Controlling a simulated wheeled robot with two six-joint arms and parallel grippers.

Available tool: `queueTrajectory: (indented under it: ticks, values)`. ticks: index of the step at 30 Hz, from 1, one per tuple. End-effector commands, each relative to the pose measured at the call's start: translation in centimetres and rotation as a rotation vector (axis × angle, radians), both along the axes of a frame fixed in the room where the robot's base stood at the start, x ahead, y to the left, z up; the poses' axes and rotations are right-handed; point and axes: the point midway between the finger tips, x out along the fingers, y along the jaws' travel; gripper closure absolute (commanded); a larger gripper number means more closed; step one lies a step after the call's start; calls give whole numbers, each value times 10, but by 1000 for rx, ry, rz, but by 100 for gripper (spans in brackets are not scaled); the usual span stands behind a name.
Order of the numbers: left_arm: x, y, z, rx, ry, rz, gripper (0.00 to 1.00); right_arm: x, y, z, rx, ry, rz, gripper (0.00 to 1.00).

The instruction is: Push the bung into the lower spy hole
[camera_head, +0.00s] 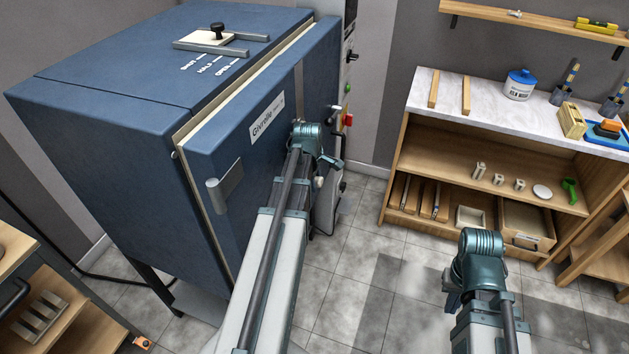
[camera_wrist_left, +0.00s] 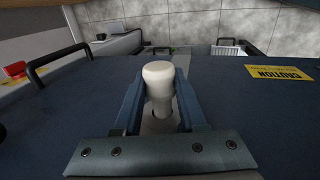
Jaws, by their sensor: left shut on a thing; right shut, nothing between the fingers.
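The pale, round-headed bung (camera_wrist_left: 158,78) stands between the two fingers of my left gripper (camera_wrist_left: 160,98) in the left wrist view. The gripper is shut on it. The bung is at the blue kiln door (camera_wrist_left: 85,105), with a pale-edged opening partly visible around its lower end; how deep it sits is hidden. In the head view, my left gripper (camera_head: 318,162) is at the right part of the kiln door (camera_head: 262,160), its fingertips mostly hidden by the wrist. My right gripper (camera_head: 452,292) is low at the right, empty and shut, over the floor.
The blue kiln body (camera_head: 110,100) fills the left, with a sliding lid plate (camera_head: 207,40) on top. The door handle (camera_head: 225,188) sticks out. A red switch (camera_head: 347,119) is beside the door. A wooden shelf unit (camera_head: 395,160) stands at right; tiled floor (camera_head: 350,290) is free between.

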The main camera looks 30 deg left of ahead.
Motion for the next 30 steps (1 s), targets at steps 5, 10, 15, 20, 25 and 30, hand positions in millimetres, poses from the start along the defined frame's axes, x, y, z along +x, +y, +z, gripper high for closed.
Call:
queueTrajectory:
  ticks: [5,10,15,20,25,30]
  values:
    - [2,-8,0,-1,0,0,100,0,0,0,0,0,0,100]
    - [3,-15,0,-2,0,-1,100,0,0,0,0,0,0,100]
    - [5,-21,0,-2,0,-1,100,0,0,0,0,0,0,100]
    - [6,-27,0,-2,0,-1,100,0,0,0,0,0,0,100]
    - [7,-29,0,-2,0,-1,100,0,0,0,0,0,0,100]
    - [7,-29,0,-2,0,-1,100,0,0,0,0,0,0,100]
